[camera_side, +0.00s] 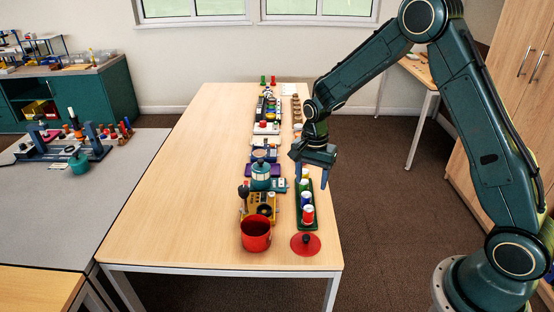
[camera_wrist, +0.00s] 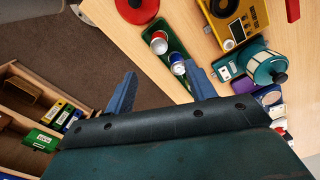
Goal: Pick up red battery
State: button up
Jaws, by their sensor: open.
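The red battery (camera_side: 308,216) stands upright with a pale top in the near part of a narrow dark green tray (camera_side: 315,228). A blue battery (camera_side: 306,200) stands just behind it, and more batteries stand farther back in the row. In the wrist view the red battery (camera_wrist: 158,43) and the blue battery (camera_wrist: 177,67) stand in the tray (camera_wrist: 150,30), beyond my fingertips. My gripper (camera_side: 312,177) is open and empty, above the far part of the tray. In the wrist view its blue fingers (camera_wrist: 160,75) are spread apart, and the red battery is not between them.
A red lid (camera_side: 305,244) lies at the table's near right corner, with a red pot (camera_side: 256,233) left of it. A yellow device (camera_side: 268,198) and a teal lantern-like object (camera_side: 261,172) stand left of the tray. The table's left side (camera_side: 170,200) is clear.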

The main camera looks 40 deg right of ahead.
aim_at(309, 207)
jog(key=shift+f, duration=0.15)
jog(key=shift+f, duration=4.15)
jog(key=shift+f, duration=0.1)
jog(key=shift+s+f, duration=0.15)
jog(key=shift+f, duration=2.35)
jog(key=c, duration=1.1)
jog(key=shift+r, duration=0.15)
